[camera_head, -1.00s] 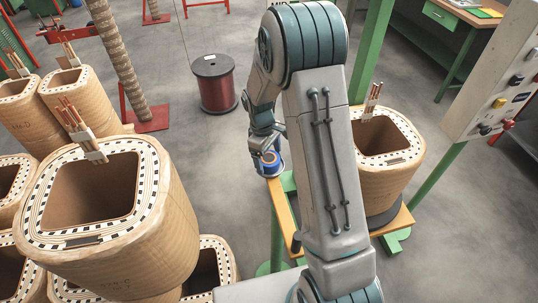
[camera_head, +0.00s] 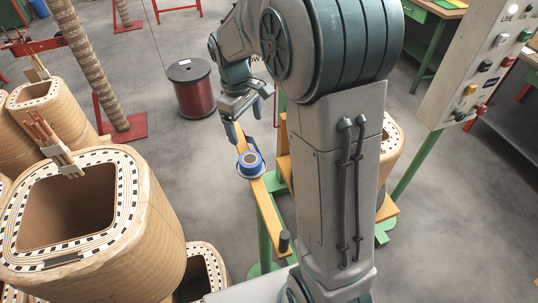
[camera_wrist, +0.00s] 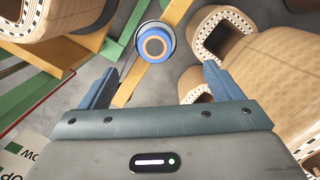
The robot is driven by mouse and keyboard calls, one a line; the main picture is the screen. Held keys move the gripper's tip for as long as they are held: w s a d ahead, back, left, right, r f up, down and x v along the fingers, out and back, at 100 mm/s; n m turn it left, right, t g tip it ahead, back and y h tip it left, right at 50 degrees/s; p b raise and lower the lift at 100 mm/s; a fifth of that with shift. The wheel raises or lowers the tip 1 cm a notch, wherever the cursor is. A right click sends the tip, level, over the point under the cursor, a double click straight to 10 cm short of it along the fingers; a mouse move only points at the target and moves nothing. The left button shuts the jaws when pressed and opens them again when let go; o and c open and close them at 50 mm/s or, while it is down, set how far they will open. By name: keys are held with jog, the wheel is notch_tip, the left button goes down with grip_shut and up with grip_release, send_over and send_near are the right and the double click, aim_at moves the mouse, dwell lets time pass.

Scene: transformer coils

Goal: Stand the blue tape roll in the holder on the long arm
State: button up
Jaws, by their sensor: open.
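The blue tape roll (camera_head: 251,163) sits in a round pale holder (camera_head: 240,172) on the long yellow arm (camera_head: 268,213). Its orange core faces up. In the wrist view the roll (camera_wrist: 155,43) lies beyond and between my fingertips, clear of both. My gripper (camera_head: 246,119) is open and empty, above and behind the roll in the head view. Its two blue fingers (camera_wrist: 157,82) are spread wide in the wrist view. The holder's inside is hidden by the roll.
A large wound coil (camera_head: 150,225) stands at left, with more coils behind it. A dark red wire drum (camera_head: 194,90) stands on the floor behind. A control panel (camera_head: 480,70) is at right. A short dark post (camera_head: 285,240) stands near the yellow arm's near end.

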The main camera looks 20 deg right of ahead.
jog(key=s+r+m+t, duration=0.2)
jog(key=s+m, duration=0.1)
jog(key=s, duration=0.7)
jog(key=s+d+r+m+t+y, duration=0.1)
jog(key=s+r+m+t, duration=0.1)
jog(key=s, duration=0.8)
jog(key=r+m, duration=0.1)
jog(key=m, duration=0.1)
jog(key=shift+s+m, duration=0.15)
jog(key=shift+m, duration=0.15)
